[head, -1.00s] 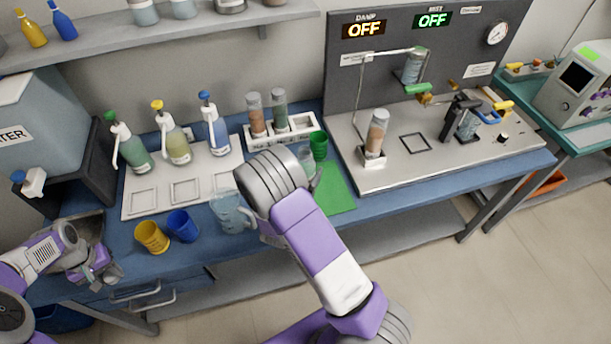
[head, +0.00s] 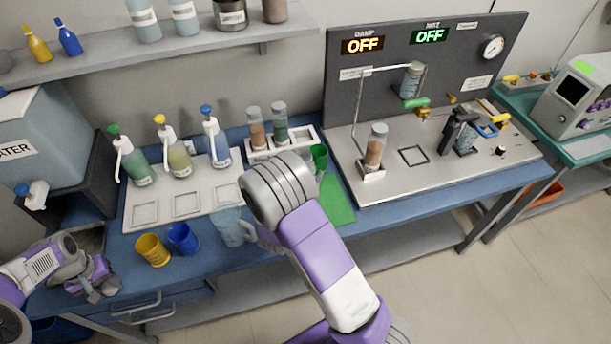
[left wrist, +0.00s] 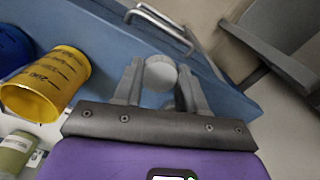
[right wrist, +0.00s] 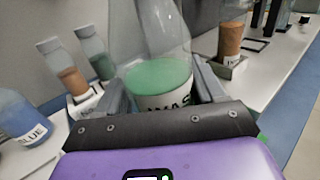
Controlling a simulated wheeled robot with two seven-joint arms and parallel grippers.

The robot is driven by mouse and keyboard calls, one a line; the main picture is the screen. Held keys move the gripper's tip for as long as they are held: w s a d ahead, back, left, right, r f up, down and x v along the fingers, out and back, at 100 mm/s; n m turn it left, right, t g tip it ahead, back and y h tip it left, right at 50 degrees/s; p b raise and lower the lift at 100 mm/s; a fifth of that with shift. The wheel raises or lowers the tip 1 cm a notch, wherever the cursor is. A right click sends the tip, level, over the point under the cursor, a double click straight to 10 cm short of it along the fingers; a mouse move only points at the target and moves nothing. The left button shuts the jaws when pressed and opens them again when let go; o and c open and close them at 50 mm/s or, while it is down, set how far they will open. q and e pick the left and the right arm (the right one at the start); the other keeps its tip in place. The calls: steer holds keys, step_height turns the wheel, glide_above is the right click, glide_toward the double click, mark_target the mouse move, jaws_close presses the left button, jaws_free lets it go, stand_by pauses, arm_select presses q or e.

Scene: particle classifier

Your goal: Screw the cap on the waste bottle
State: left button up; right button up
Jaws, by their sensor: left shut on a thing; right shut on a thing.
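My left gripper (left wrist: 160,76) is shut on a round pale grey cap (left wrist: 160,70), seen in the left wrist view. In the head view the left gripper (head: 98,287) is at the lower left, near the bench's front edge. My right gripper (right wrist: 160,88) is shut on a clear bottle (right wrist: 158,76) with green contents, in the right wrist view. Its label is partly hidden and reads "WAS". The bottle's top is cut off by the picture edge.
A yellow cup (head: 152,250), a blue cup (head: 183,239) and a clear beaker (head: 229,226) stand between my grippers. Squeeze bottles (head: 179,162) stand behind them. A vial rack (head: 300,141) stands behind.

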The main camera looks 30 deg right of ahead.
steer(key=o, duration=0.6)
steer(key=c, duration=0.8)
steer(key=shift+c, duration=0.2)
